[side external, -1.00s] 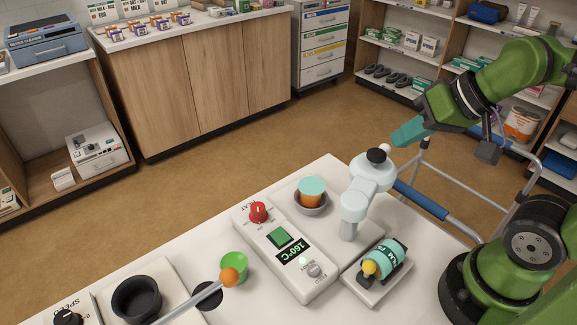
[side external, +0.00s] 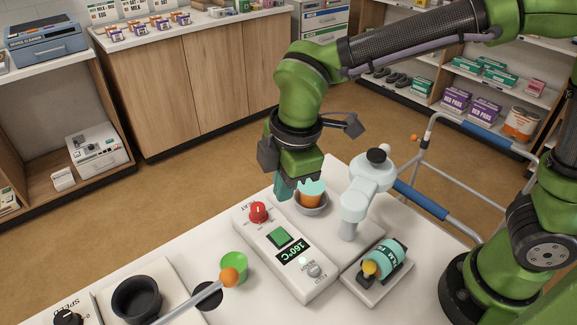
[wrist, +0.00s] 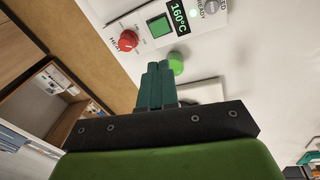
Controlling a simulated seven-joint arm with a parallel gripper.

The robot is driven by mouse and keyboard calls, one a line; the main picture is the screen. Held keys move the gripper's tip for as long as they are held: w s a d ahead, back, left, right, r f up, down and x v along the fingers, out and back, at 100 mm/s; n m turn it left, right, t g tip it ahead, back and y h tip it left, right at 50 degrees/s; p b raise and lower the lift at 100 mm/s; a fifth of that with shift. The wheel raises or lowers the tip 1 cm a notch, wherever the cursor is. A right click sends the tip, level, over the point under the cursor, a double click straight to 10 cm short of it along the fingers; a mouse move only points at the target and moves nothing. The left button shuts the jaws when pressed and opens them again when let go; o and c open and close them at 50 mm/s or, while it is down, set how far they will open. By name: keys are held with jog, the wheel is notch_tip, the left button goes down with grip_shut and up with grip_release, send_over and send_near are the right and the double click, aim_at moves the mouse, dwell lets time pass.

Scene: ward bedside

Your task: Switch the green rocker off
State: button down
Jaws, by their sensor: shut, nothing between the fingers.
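The green rocker (side external: 279,237) sits on a white control panel (side external: 318,285), between a red knob (side external: 258,212) and a display reading 160°C (side external: 292,252). In the wrist view the rocker (wrist: 159,26) is at the top, beside the red knob (wrist: 128,40). My gripper (side external: 283,194) is shut and empty, above the table's back edge, behind the panel and apart from the rocker. Its teal fingers also show together in the wrist view (wrist: 158,68). Which way the rocker is tilted I cannot tell.
An orange and teal container (side external: 311,193) in a grey bowl stands just right of my gripper. A pale upright device (side external: 362,195) stands farther right. A green cup (side external: 233,264) and a black pot (side external: 137,298) are at the front left.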

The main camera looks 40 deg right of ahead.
aim_at(273, 231)
jog(key=shift+w+r+n, duration=0.25)
jog(key=shift+n, duration=0.4)
jog(key=shift+w+r+n, duration=0.2)
jog(key=shift+r+n, duration=0.05)
jog(key=shift+n, duration=0.4)
jog(key=shift+f, duration=0.15)
jog(key=w+f, duration=0.1)
jog(key=f, duration=0.8)
jog(key=w+f, duration=0.1)
jog(key=f, duration=0.3)
jog(key=shift+w+f, duration=0.2)
jog(key=shift+w, duration=0.1)
